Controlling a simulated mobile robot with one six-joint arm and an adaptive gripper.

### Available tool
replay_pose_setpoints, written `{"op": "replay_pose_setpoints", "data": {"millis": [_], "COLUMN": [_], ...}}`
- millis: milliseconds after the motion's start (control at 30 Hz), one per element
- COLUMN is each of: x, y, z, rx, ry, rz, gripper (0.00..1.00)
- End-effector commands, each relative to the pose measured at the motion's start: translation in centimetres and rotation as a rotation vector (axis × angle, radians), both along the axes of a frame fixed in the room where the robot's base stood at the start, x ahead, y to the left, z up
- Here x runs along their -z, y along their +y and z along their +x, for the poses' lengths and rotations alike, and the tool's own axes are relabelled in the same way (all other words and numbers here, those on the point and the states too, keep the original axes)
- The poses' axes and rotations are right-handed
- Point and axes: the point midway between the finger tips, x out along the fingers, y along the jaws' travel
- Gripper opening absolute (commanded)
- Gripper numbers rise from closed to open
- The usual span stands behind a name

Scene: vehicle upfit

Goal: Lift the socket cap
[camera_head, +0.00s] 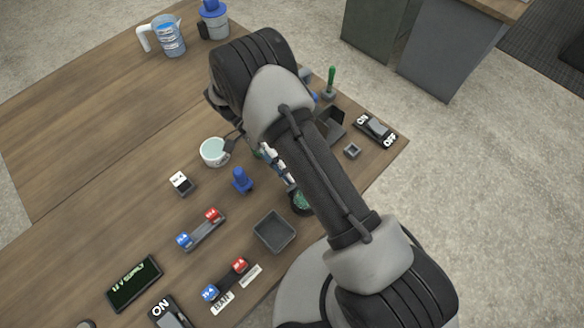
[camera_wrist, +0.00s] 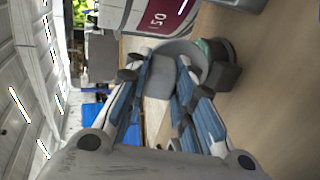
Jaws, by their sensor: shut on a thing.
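My gripper (camera_wrist: 158,72) shows in the wrist view with its blue-grey fingers on both sides of a grey, rounded piece (camera_wrist: 161,76), which looks like the socket cap. The fingers are shut on it. A larger grey curved shape sits just behind the fingertips; where one ends and the other starts is hard to tell. In the head view my gripper (camera_head: 275,165) is partly hidden by my arm, above the table between the white cup and the dark round holder with green inside (camera_head: 302,201). The held piece is not clear there.
A white cup (camera_head: 214,152), a blue peg-like part (camera_head: 242,180) and an empty dark tray (camera_head: 274,232) stand near my gripper. Red-and-blue terminal parts (camera_head: 201,230) lie at the front left. A measuring jug (camera_head: 168,37) stands at the back. The table's left part is clear.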

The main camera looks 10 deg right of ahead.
Motion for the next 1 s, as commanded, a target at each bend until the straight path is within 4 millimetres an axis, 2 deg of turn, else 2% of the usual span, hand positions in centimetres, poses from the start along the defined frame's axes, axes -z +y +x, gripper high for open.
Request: {"op": "replay_pose_setpoints", "data": {"millis": [33, 767, 800, 1000], "x": [0.5, 0.27, 0.27, 0.25], "y": [0.07, 0.37, 0.37, 0.37], "z": [0.15, 0.42, 0.42, 0.45], "rx": [-0.002, -0.001, -0.001, -0.001], "ry": [0.016, 0.085, 0.085, 0.085], "rz": [-0.014, -0.061, -0.061, -0.061], "gripper": [0.0, 0.0, 0.25, 0.38]}}
